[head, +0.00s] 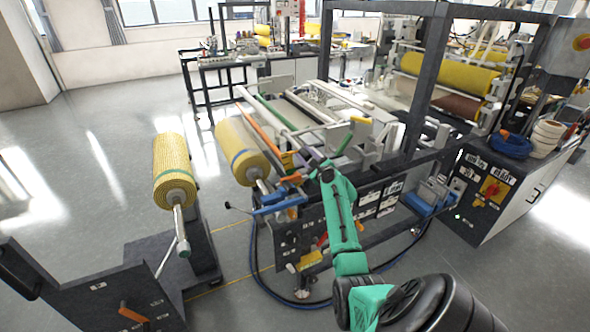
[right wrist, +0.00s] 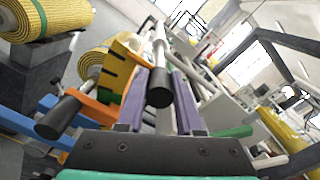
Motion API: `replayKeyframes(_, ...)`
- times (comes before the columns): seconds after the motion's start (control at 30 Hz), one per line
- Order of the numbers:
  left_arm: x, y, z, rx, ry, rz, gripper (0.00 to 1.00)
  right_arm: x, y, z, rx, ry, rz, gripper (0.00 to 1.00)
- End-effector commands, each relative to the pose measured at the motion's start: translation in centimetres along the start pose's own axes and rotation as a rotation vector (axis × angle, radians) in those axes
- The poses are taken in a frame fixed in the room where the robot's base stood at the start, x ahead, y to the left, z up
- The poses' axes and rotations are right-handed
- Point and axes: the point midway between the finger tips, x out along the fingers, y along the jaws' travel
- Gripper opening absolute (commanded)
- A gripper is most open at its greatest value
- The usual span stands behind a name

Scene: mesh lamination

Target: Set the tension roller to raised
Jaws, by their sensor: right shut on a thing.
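My right gripper (head: 316,161) is at the near end of the laminating machine's unwind section, at the end of the green arm. In the right wrist view its two purple fingers (right wrist: 162,98) lie on either side of a metal bar with a black end grip (right wrist: 160,88), and they are shut on it. The bar runs away from me between the fingers. In the head view the gripper hides most of this spot. I cannot tell for certain which bar is the tension roller, or its exact height. My left gripper is not in view.
A yellow mesh roll (head: 240,150) is mounted left of the gripper, and another (head: 173,170) sits on a separate stand. Open floor lies left.

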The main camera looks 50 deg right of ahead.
Motion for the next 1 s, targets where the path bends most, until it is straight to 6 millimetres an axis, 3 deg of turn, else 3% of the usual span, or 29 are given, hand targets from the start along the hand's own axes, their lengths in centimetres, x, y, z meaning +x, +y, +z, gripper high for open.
replayKeyframes(0.27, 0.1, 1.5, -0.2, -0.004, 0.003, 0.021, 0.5, 0.1, -0.3, 0.3, 0.004, -0.007, -0.004, 0.0)
replayKeyframes(0.3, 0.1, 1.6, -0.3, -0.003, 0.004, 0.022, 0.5, 0.1, -0.2, 0.3, 0.004, -0.006, -0.004, 0.46)
replayKeyframes(0.37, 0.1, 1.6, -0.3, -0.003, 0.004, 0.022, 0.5, 0.1, -0.2, 0.2, 0.004, -0.005, -0.003, 0.64)
replayKeyframes(0.77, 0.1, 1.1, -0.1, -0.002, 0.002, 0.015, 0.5, -0.5, 0.2, -0.1, 0.006, -0.001, 0.003, 0.64)
replayKeyframes(1.0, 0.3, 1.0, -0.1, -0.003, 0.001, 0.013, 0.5, -4.6, 0.2, -0.2, 0.005, -0.001, 0.002, 0.64)
